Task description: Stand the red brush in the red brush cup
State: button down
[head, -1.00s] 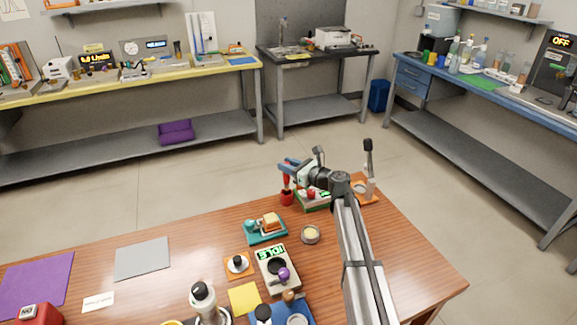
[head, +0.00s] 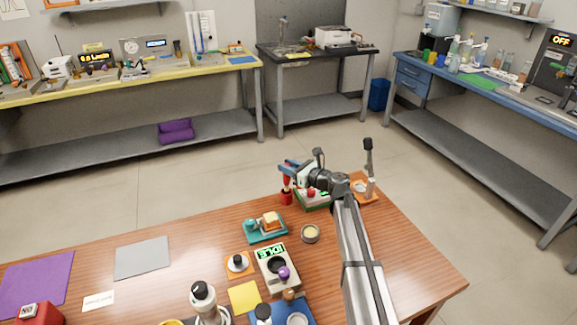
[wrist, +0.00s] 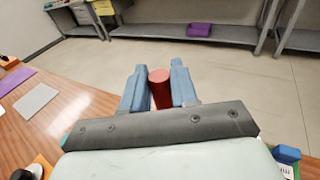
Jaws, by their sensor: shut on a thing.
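My gripper (head: 289,167) is at the far edge of the wooden table, shut on the red brush (head: 286,183). In the wrist view the brush (wrist: 160,89) shows as a red cylinder between the two blue fingers (wrist: 157,86). It hangs upright below the fingers in the head view. The small red brush cup (head: 286,199) stands directly below it on the table. The brush's lower end meets the cup's mouth in the picture; I cannot tell how deep it sits inside. The cup is hidden in the wrist view.
A green-edged tray (head: 316,206) with red items stands just right of the cup, below my wrist. An orange base with a lever (head: 366,190) is further right. A teal tray (head: 266,236) and a small round dish (head: 310,234) lie nearer. Table left of the cup is clear.

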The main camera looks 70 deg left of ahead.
aim_at(288, 185)
jog(key=shift+f, duration=2.6)
jog(key=c, duration=0.8)
grip_release()
jog(key=v, duration=1.3)
jog(key=shift+w+d+r, duration=0.1)
jog(key=shift+w+d, duration=0.15)
jog(key=shift+d, duration=0.1)
